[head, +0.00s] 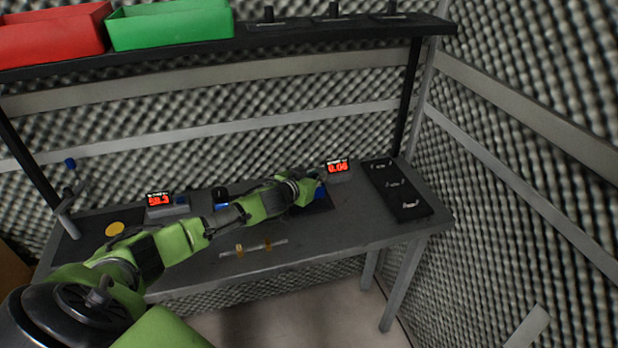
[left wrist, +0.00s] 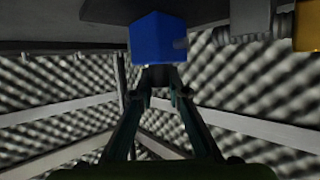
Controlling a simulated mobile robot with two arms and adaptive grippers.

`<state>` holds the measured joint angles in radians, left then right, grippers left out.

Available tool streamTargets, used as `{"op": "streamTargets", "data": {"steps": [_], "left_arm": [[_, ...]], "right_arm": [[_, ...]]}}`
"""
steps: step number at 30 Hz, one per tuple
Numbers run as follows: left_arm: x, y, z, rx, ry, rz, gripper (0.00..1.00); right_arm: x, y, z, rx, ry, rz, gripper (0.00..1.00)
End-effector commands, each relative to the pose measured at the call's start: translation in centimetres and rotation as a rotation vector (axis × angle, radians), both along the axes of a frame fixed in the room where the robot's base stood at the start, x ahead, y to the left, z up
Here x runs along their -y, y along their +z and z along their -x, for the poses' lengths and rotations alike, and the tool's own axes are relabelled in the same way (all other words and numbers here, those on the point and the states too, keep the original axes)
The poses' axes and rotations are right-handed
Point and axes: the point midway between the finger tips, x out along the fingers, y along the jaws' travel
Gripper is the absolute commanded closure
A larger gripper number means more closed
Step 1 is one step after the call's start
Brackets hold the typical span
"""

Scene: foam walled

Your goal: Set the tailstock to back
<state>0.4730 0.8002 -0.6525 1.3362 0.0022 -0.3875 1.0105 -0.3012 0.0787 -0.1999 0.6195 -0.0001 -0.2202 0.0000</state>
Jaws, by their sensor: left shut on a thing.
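The tailstock is a blue block (head: 320,193) at the right end of the small machine on the bench, mostly behind my gripper. In the left wrist view the blue block (left wrist: 158,38) sits just beyond the fingertips, with a dark part under it. My left gripper (head: 312,186) reaches across the bench to this block. In the left wrist view its fingers (left wrist: 161,97) are closed on the dark part of the tailstock. A second blue part (head: 221,205) with a black top stands at the machine's left end. My arm hides the middle of the machine. My right gripper is not in view.
A black tray with metal pieces (head: 378,168) lies at right. A metal bar with brass pieces (head: 253,248) lies in front. A shelf (head: 300,30) with red and green bins runs above. Foam walls stand close behind and right.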

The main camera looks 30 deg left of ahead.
Motion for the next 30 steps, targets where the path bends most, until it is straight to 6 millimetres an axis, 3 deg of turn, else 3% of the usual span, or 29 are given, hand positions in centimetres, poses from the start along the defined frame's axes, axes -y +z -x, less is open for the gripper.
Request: {"op": "streamTargets", "data": {"steps": [9,10,12,23,30], "left_arm": [[0.4,0.2,-0.4,0.004,-0.003,0.002,1.0],[0.4,0.2,-0.4,0.004,-0.003,0.002,0.83],[0.4,0.2,-0.4,0.004,-0.003,0.002,0.67],[0.3,0.1,-0.2,0.001,-0.002,0.001,0.67],[0.4,0.7,1.6,-0.001,-0.003,0.001,0.67]], "right_arm": [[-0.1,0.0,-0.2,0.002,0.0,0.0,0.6],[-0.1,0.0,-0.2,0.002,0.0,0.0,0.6],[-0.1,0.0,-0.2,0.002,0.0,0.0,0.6],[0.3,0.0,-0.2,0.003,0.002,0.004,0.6],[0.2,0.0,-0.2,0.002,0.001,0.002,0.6]]}}
